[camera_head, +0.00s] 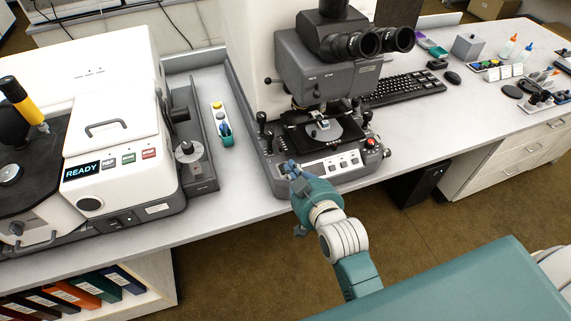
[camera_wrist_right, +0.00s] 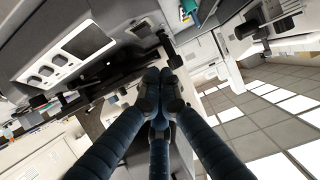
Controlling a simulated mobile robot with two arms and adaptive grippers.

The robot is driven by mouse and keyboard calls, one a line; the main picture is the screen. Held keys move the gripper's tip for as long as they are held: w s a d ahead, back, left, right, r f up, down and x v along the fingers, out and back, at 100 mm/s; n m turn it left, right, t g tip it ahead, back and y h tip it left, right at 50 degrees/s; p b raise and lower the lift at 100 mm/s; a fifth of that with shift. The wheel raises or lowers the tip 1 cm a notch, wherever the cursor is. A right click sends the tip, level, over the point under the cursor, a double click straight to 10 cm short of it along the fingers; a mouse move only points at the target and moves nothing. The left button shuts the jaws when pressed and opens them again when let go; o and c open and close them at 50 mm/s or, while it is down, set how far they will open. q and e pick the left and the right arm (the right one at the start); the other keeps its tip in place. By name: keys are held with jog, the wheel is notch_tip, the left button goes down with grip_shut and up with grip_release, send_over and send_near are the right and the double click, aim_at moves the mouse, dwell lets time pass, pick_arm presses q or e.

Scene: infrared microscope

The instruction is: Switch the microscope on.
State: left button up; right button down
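The grey infrared microscope (camera_head: 325,75) stands on the bench, with black eyepieces, a stage and a front control panel (camera_head: 335,164) with a small display and several white buttons. A red knob (camera_head: 371,142) sits at the panel's right. My right gripper (camera_head: 291,169) is at the front left edge of the microscope base. In the right wrist view the panel (camera_wrist_right: 87,45) is at upper left, and my right gripper's fingertips (camera_wrist_right: 160,74) are together with nothing visible between them. Dark parts of the base lie just beyond them; I cannot tell contact. No power switch is clearly recognisable. My left gripper is out of view.
A white instrument (camera_head: 110,110) showing READY stands at left. A grey tray (camera_head: 196,165) and a small holder with a teal item (camera_head: 225,133) lie between it and the microscope. A keyboard (camera_head: 405,88) and mouse (camera_head: 453,77) are at right.

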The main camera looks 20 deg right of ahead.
aim_at(284, 171)
jog(key=x, duration=0.4)
jog(key=shift+r, duration=0.1)
jog(key=shift+w+f+p, duration=0.2)
jog(key=shift+w+f, duration=0.05)
jog(key=shift+f, duration=0.35)
jog(key=shift+w+f+p, duration=0.2)
jog(key=shift+w+f, duration=0.1)
jog(key=shift+f, duration=0.35)
jog(key=shift+w+f, duration=0.3)
jog(key=shift+f, duration=0.45)
jog(key=shift+w+f+p, duration=0.15)
jog(key=shift+w+p, duration=0.2)
jog(key=shift+p, duration=0.05)
jog(key=shift+f, duration=0.1)
jog(key=shift+w, duration=0.15)
